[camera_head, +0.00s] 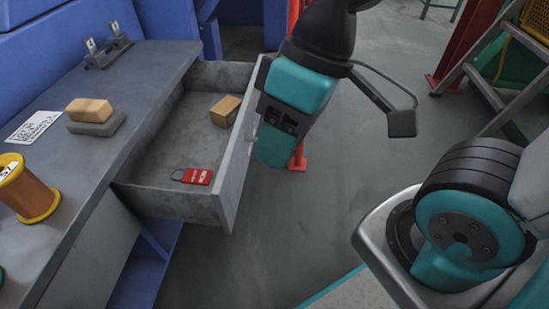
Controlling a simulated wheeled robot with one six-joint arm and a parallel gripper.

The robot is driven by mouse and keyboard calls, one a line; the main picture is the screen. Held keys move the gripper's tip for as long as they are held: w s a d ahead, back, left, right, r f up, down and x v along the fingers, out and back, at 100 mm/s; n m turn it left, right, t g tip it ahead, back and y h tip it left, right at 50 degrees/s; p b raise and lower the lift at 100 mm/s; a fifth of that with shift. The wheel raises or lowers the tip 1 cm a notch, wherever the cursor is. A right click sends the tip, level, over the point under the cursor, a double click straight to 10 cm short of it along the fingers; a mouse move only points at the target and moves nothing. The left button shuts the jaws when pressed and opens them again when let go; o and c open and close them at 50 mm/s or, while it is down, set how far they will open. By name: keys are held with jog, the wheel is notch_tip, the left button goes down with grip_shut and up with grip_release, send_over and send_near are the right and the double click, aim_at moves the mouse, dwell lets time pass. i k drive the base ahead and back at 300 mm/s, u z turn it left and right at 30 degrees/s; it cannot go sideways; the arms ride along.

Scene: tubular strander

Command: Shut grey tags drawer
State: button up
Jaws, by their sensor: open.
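The grey tags drawer (230,178) is pulled out to the right from under the grey worktop.
A ladder (490,75) is at the right. Open floor lies between.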

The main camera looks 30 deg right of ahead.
aim_at(183, 134)
jog(key=u, duration=0.1)
jog(key=k, duration=0.2)
jog(key=z, duration=0.85)
jog(key=i, duration=0.85)
jog(key=u, duration=2.35)
jog(key=k, duration=0.75)
jog(key=z, duration=0.5)
jog(key=i, duration=0.45)
jog(key=u, duration=0.05)
